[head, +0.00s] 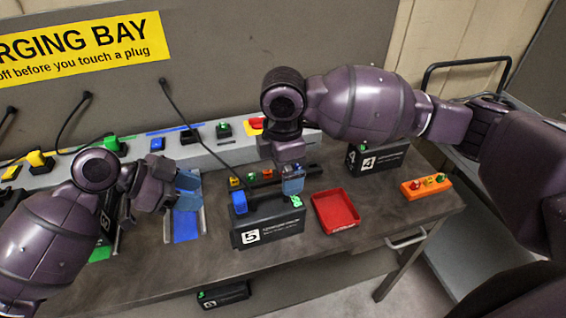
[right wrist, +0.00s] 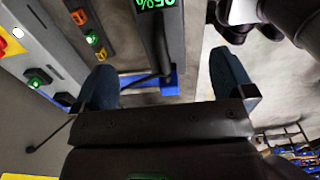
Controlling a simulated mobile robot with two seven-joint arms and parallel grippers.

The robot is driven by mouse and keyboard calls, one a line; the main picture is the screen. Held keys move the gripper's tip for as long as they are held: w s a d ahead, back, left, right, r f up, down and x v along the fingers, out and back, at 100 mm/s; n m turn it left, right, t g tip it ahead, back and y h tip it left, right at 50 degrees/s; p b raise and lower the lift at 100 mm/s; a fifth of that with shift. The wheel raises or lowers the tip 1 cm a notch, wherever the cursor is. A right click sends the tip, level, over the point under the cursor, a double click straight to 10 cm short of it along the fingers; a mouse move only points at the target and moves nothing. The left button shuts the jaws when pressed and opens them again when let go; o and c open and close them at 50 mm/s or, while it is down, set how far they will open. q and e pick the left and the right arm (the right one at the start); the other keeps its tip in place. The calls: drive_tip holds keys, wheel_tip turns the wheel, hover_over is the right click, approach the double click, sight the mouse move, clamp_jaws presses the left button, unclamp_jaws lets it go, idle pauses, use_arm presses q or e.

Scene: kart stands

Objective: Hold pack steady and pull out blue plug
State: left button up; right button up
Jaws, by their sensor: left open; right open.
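The black pack labelled 5 (head: 265,229) stands on the bench. A blue plug (head: 239,203) sits in its left end, with a dark cable rising to the wall, and a green display is at its right end. My right gripper (head: 292,184) is open above the pack's right part, pointing down. In the right wrist view its fingers (right wrist: 168,85) are apart, with the pack (right wrist: 153,42) and its green figures beyond.
Pack 4 (head: 375,160) stands behind. A blue mat (head: 186,226) lies below the left gripper. A grey charging rail (head: 205,152) runs along the back.

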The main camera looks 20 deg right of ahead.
sight(283, 201)
wheel_tip(283, 201, down, 10)
drive_tip(key=shift+f, duration=0.2)
idle(0.3)
drive_tip(key=shift+c, duration=0.2)
